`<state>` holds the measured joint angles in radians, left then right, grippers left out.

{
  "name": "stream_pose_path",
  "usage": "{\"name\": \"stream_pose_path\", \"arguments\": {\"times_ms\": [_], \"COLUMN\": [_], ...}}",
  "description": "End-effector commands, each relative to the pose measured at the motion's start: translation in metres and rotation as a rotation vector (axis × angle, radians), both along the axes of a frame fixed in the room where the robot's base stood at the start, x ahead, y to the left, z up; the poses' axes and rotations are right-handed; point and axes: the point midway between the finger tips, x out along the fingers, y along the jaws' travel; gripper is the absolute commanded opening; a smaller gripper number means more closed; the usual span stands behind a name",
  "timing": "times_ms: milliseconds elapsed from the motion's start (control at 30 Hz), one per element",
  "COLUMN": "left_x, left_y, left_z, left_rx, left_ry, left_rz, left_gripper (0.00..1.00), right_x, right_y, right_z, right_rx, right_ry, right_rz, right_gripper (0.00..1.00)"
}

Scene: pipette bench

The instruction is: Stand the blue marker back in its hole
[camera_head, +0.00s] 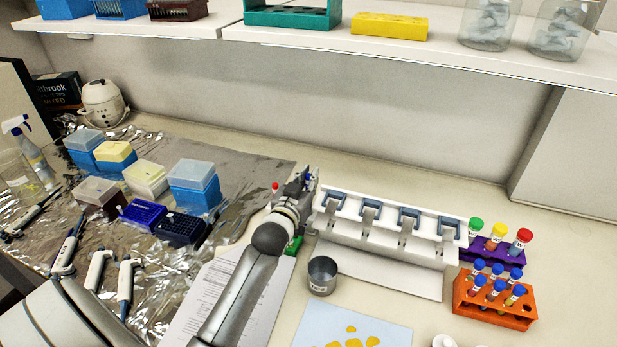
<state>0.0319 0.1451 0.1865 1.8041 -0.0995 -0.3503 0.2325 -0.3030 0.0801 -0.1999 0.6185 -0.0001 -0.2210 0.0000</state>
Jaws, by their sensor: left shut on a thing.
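My left gripper (304,184) is at the end of the arm that reaches up the middle of the picture. It is shut on the blue marker, of which only a small blue bit (309,177) shows at the fingers. The rest of the marker is hidden by the gripper. A green block (294,246) shows partly from behind my arm, below the gripper; I cannot make out any holes in it. A small red tip (275,187) shows just left of the gripper. My right gripper is not in view.
A white pipette stand (390,243) is close to the right of the gripper. A grey metal cup (322,275) stands in front of it. An orange tube rack (494,302) and a purple rack (490,250) stand at right. Tip boxes (194,186) and pipettes lie on foil at left.

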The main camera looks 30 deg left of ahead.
Motion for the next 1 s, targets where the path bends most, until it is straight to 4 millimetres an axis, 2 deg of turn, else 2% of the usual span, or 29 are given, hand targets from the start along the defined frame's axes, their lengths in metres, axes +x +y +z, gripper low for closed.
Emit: {"name": "stream_pose_path", "arguments": {"times_ms": [333, 700, 1000], "left_x": [0.0, 0.0, 0.0], "left_y": [0.0, 0.0, 0.0], "left_z": [-0.001, -0.014, -0.014], "left_rx": [0.0, 0.001, 0.001], "left_ry": [-0.001, -0.002, -0.001], "left_rz": [0.0, 0.0, 0.0], "left_gripper": [0.0, 0.0, 0.0], "right_x": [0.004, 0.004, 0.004], "right_y": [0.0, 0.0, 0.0], "right_z": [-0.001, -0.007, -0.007], "right_rx": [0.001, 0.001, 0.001], "right_ry": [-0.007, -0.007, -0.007], "right_rz": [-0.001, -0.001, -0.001], "right_gripper": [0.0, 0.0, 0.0]}}
